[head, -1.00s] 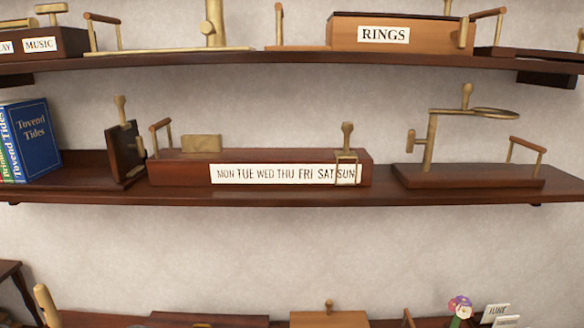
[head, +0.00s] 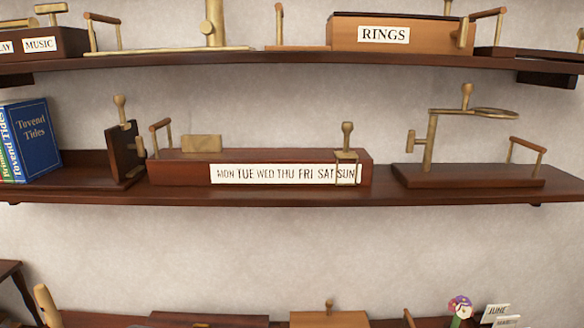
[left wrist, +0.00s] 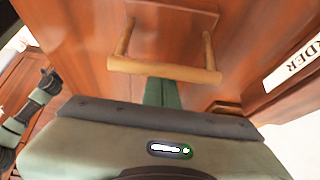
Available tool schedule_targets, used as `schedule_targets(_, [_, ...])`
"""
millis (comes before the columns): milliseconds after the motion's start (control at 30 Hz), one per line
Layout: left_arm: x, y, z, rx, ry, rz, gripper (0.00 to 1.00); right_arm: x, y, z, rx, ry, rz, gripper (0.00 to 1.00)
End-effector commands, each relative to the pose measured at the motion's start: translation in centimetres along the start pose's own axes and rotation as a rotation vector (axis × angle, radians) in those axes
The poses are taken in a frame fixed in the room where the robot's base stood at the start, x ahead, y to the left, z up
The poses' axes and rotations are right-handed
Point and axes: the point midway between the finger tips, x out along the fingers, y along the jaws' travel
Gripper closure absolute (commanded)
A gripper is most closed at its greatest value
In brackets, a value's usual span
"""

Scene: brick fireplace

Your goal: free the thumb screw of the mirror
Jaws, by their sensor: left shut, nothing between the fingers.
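What I take to be the mirror (head: 482,112) is a flat, thin oval at the top of a brass post, on a dark wooden base at the right of the middle shelf. A small brass knob (head: 411,143), likely its thumb screw, sticks out to the left of the post. No gripper shows near it in the head view. In the left wrist view my left gripper (left wrist: 163,90) is shut and empty, its green fingers close to a wooden bar handle (left wrist: 165,69). Whether they touch the handle I cannot tell.
On the middle shelf (head: 300,195), a long weekday box (head: 190,172) stands left of the mirror base, with a gap between. A RINGS box (head: 400,35) sits on the shelf above. A wooden handle (head: 526,145) rises from the base.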

Motion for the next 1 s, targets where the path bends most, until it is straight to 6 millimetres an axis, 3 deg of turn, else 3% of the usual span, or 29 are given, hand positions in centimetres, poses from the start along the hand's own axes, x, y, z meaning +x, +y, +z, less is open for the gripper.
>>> schedule_targets(1000, [1.6, 0.0, 1.0, 0.000, 0.000, 0.000, 1.00, 1.4, -0.1, 0.0, 0.000, 0.001, -0.001, 1.00])
